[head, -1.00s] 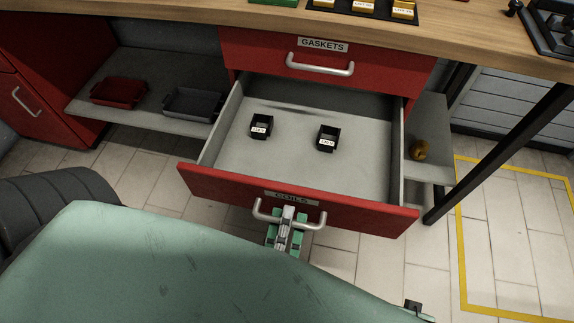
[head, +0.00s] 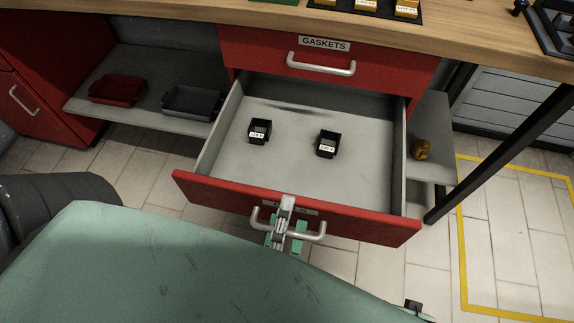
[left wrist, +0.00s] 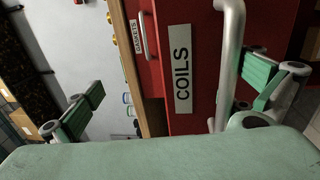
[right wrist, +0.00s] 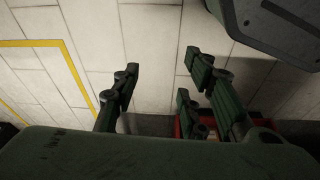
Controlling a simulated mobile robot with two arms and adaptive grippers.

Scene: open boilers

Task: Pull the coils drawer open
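The red coils drawer (head: 350,226) is pulled well out below the gaskets drawer (head: 275,62), its grey inside showing. Its silver handle (head: 318,237) sits under the COILS label, which reads clearly in the left wrist view (left wrist: 181,66). My left gripper (head: 286,232) is at the handle. In the left wrist view its fingers (left wrist: 172,88) are spread wide, and the right-hand finger is beside and partly behind the handle bar (left wrist: 229,60). Contact cannot be told. My right gripper (right wrist: 160,85) is open and empty above the floor.
A red tray (head: 117,90) and a grey tray (head: 192,103) lie on the left shelf. A black table leg (head: 500,155) stands right of the drawer. Tiled floor is free at right.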

